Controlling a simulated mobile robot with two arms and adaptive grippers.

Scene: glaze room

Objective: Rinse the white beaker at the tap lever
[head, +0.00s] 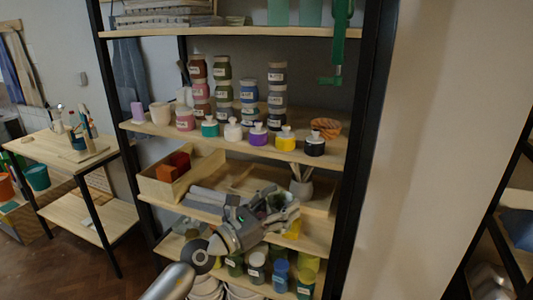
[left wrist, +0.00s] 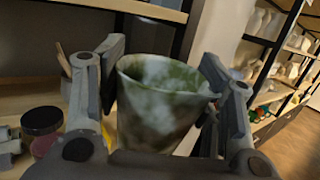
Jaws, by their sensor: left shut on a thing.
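My left gripper (head: 282,210) is in front of the lower shelves in the head view. In the left wrist view its two fingers (left wrist: 162,95) stand on either side of a beaker (left wrist: 160,118) and are shut on it. The beaker is whitish with dark green smears outside and green inside. It is upright, its open rim facing up. In the head view the beaker is too small and covered to make out clearly. No tap lever can be made out in either view. My right gripper is in neither view.
A black-framed shelf unit with wooden boards (head: 333,158) holds several stacked jars, small bottles, a wooden box (head: 160,188) and a brush pot (head: 301,187). A side table (head: 40,150) stands at the left.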

